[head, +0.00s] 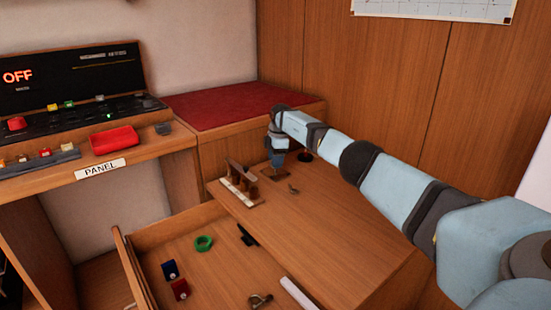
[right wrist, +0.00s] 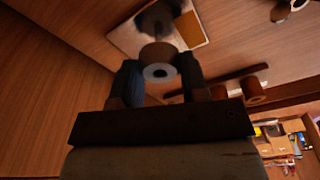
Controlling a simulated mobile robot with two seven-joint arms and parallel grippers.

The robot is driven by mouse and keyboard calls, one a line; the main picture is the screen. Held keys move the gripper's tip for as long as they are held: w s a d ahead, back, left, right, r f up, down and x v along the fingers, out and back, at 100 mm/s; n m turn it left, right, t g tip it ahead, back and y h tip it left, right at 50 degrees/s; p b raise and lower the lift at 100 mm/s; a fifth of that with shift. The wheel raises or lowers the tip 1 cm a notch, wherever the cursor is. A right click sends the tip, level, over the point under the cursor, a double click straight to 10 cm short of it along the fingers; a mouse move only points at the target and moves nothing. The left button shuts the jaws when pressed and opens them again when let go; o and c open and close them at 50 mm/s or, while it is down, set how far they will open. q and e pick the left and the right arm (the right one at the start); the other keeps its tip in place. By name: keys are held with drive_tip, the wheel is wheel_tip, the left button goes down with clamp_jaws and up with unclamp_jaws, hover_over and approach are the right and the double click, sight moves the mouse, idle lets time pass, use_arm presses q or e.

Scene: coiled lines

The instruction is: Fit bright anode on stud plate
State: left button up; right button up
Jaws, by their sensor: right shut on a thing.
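My right gripper (head: 278,160) points down at the back of the wooden worktop, over a small dark plate (head: 272,175). In the right wrist view its two dark fingers (right wrist: 158,78) are shut on a short ring-shaped cylinder with a grey face and a central hole, the anode (right wrist: 150,55). The stud plate (right wrist: 190,35) shows just beyond the anode, pale-edged with a dark, blurred middle. I cannot tell whether the anode touches the plate or sits around a stud. The anode is hidden in the head view. My left gripper is out of view.
A rack with brown upright pieces on a pale base (head: 250,198) stands left of the gripper. A small metal piece (head: 293,188) and a dark round thing (head: 305,156) lie nearby. An open drawer (head: 205,275) holds loose items. The worktop's right side is clear.

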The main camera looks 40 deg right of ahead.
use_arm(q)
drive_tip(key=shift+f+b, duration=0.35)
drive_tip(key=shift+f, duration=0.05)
use_arm(e)
drive_tip(key=shift+f, duration=1.4)
drive_tip(key=o, duration=1.1)
wheel_tip(320, 180, up, 6)
drive_tip(key=p, duration=0.6)
drive_tip(key=shift+r, duration=0.15)
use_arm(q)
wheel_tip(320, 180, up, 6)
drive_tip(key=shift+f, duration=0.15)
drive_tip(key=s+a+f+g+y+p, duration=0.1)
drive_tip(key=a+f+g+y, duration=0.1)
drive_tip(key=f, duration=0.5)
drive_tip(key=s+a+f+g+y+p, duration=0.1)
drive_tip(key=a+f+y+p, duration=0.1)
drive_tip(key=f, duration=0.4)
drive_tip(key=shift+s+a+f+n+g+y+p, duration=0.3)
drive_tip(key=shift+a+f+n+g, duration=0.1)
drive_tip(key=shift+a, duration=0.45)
use_arm(e)
drive_tip(key=r, duration=0.4)
drive_tip(key=d+r, duration=0.1)
drive_tip(key=r, duration=0.8)
drive_tip(key=shift+s+d+r, duration=0.25)
drive_tip(key=shift+s, duration=0.1)
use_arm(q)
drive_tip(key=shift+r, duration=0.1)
